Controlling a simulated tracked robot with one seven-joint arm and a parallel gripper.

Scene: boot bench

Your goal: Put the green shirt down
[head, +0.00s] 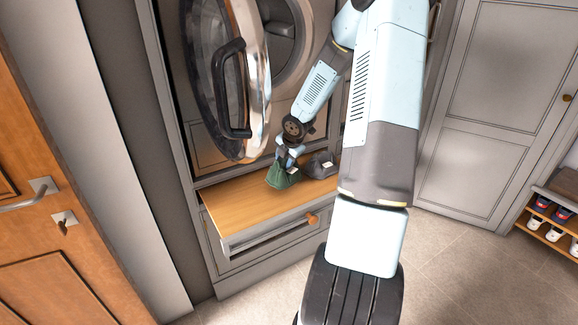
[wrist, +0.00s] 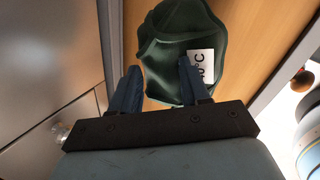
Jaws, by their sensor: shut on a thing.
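The green shirt (head: 281,179) is a dark green bunched cloth with a white label. It is at the wooden pull-out shelf (head: 243,207) below the washing machine, touching it or just above it; I cannot tell which. My gripper (head: 287,161) is over the shirt, pointing down, shut on its cloth. In the wrist view, the two blue fingers of my gripper (wrist: 160,78) have the green shirt (wrist: 172,52) between and beyond them. The label, partly covered by a finger, ends in "0°C". The shirt's underside is hidden.
A dark grey cloth (head: 319,166) with a white label lies on the shelf just right of the shirt. The washing machine's round door (head: 228,85) hangs open above the shelf's left part. The shelf's left and front are bare. A shoe rack (head: 550,225) stands far right.

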